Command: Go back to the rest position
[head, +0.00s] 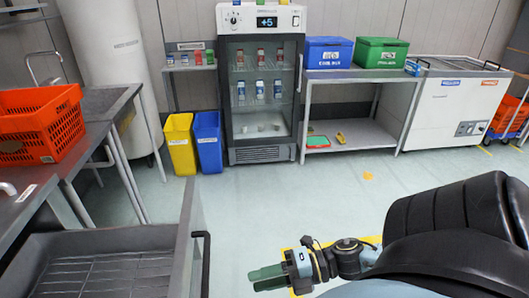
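My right gripper (267,278) shows at the bottom middle of the head view, with green fingers pointing left. Its arm comes in from the lower right, bent low over the floor. The two fingers look close together, seen from the side, and I cannot tell whether they are open or shut. No object shows at the fingertips. My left gripper is not in view. An orange tote (40,125) stands on the grey table at the left, away from the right gripper.
A grey open-topped basin (180,262) stands close to the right gripper's left. Yellow (180,143) and blue (208,140) bins, a glass-door fridge (262,85), a shelf table (350,130) and a white chest freezer (455,105) line the back.

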